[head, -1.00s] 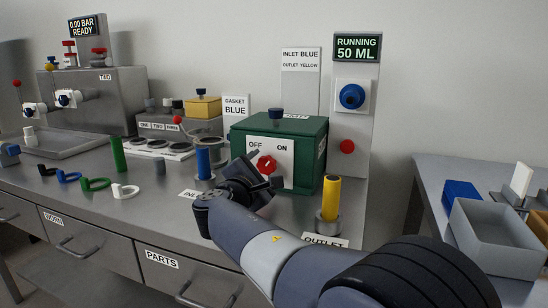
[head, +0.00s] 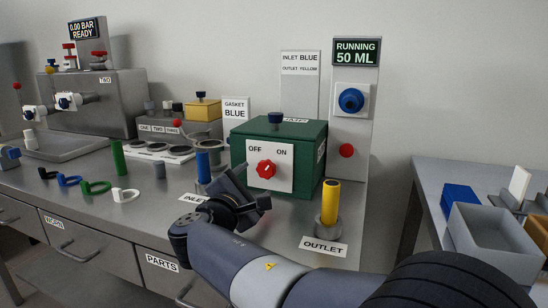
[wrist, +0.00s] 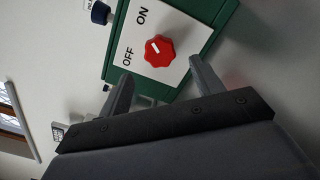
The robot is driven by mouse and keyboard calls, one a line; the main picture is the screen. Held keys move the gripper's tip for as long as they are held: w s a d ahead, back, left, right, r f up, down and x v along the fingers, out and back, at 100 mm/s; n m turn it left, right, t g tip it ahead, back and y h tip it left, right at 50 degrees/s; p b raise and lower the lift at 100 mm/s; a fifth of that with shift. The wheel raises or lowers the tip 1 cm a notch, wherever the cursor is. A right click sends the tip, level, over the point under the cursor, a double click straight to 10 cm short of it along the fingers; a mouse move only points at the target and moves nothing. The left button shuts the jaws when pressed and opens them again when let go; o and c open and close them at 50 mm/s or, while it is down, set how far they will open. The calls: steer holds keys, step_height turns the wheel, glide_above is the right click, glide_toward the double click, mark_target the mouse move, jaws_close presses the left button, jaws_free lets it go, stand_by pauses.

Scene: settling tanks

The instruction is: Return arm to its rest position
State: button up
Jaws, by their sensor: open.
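My gripper (head: 253,187) is open and empty in the head view, in front of the green box (head: 306,165) and a little below its red knob (head: 266,169). The knob sits on a white plate marked OFF and ON, and its white mark points up toward the ON side. In the wrist view my gripper (wrist: 160,72) has its two fingers apart, with the red knob (wrist: 159,50) beyond them and clear of both. My forearm reaches in from the lower right of the head view.
A yellow cylinder (head: 330,201) stands in the OUTLET holder right of my gripper. A blue cylinder (head: 203,166) stands close on the left. The display (head: 357,52) reads RUNNING 50 ML. A grey bin (head: 492,249) is on the right table. Coloured rings lie on the bench at left.

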mark_target(265, 170)
steer(key=v, duration=0.4)
steer(key=shift+s, duration=0.2)
steer(key=b+x, duration=0.1)
steer(key=x, duration=1)
steer(key=shift+w, duration=0.1)
steer(key=shift+r+n+p, duration=0.25)
steer(key=shift+n+p, duration=0.75)
steer(key=shift+p, duration=0.2)
steer(key=n+p, duration=0.7)
steer(key=shift+f+p, duration=0.1)
steer(key=shift+p, duration=0.2)
steer(key=n+p, duration=0.4)
steer(key=shift+n, duration=0.3)
steer(key=shift+s+a+f+n+p, duration=0.1)
steer(key=shift+s+n+p, duration=0.25)
steer(key=shift+s+n, duration=0.05)
steer(key=v, duration=0.6)
steer(key=shift+s+a, duration=0.1)
steer(key=shift+s, duration=0.25)
steer(key=shift+s+a, duration=0.1)
steer(key=shift+s, duration=0.3)
steer(key=shift+f, duration=0.1)
